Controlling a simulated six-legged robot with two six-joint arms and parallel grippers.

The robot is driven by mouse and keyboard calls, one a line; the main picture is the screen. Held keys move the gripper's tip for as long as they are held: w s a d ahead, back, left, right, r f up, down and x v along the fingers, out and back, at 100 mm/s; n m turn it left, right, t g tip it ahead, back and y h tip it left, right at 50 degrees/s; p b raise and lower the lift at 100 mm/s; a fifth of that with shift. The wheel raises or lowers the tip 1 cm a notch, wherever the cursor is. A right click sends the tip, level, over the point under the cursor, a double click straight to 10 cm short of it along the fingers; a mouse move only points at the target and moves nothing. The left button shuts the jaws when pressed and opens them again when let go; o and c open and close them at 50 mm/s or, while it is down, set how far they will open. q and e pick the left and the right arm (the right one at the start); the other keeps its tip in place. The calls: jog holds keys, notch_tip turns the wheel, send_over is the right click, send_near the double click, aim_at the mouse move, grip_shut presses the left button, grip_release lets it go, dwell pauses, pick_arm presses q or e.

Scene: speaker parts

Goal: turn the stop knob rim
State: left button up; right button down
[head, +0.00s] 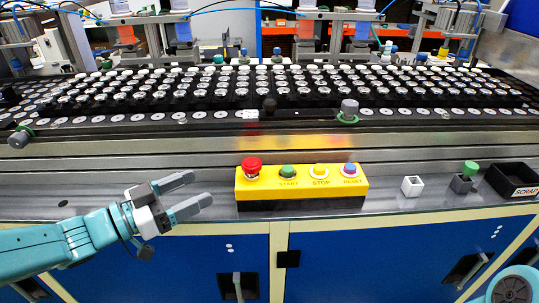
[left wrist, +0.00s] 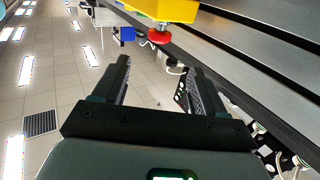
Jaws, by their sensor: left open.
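A yellow control box (head: 303,184) sits on the grey ledge in front of the conveyor. The red mushroom stop knob (head: 252,167) stands on its left end, its rim facing up and clear. In the left wrist view the red knob (left wrist: 159,37) shows beyond the fingers, against the yellow box (left wrist: 165,9). My left gripper (head: 199,189) is open and empty, left of the box and a little lower in the picture, its fingers pointing right. It is apart from the knob. My right gripper is not in view.
The box also carries a green START button (head: 288,171), a yellow STOP button (head: 320,170) and a blue-topped RESET button (head: 350,169). A white cube (head: 412,186), a green-topped part (head: 468,172) and a black SCRAP bin (head: 515,180) stand to the right. Trays of round parts fill the back.

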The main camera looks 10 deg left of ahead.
aim_at(259, 164)
pick_arm(q)
jog(key=b+x, duration=0.1)
jog(key=x, duration=1.5)
jog(key=shift+d, duration=0.1)
jog(key=shift+r, duration=0.1)
jog(key=c, duration=1)
jog(key=m+g+h+p, duration=0.1)
jog(key=g+p, duration=0.1)
jog(key=p, duration=0.1)
jog(key=m+g+h+p, duration=0.2)
jog(key=p, duration=0.1)
jog(key=m+g+h+p, duration=0.1)
jog(key=m+g+p, duration=0.1)
jog(key=p, duration=0.1)
jog(key=shift+s+d+r+h+p, duration=0.2)
jog(key=shift+s+r+h+p, duration=0.1)
jog(key=shift+h+p, duration=0.1)
jog(key=shift+s+f+m+g+h+p, duration=0.15)
jog(key=shift+m+g+h+p, duration=0.15)
jog(key=shift+m+g+p, duration=0.5)
jog(key=shift+s+f+m+g+h+p, duration=0.15)
jog(key=shift+m+g+h+p, duration=0.2)
jog(key=shift+g, duration=0.75)
jog(key=shift+d, duration=0.1)
